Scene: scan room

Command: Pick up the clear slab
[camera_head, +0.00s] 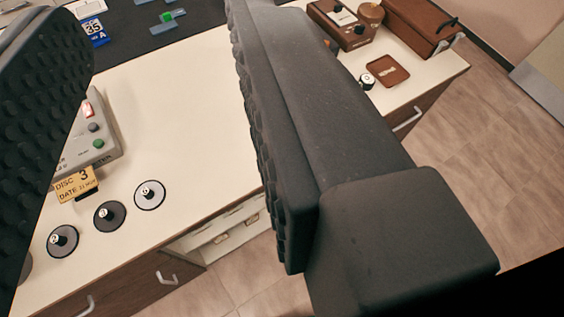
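I cannot make out the clear slab for certain. Small teal and green pieces (168,17) lie on the dark mat (200,45) at the top of the camera view, and one of them may be see-through. My gripper (160,70) is open, with its two black ridged fingers wide apart at the left and in the middle of the view. Nothing is held between them. The fingers hide parts of the table and mat.
On the cream tabletop (190,110) are a grey button box (92,145), a yellow card (77,183) and several knobbed discs (149,195). A blue card (95,32) lies at upper left. Brown boxes (420,22) and a coaster (387,70) are at upper right. The middle tabletop is clear.

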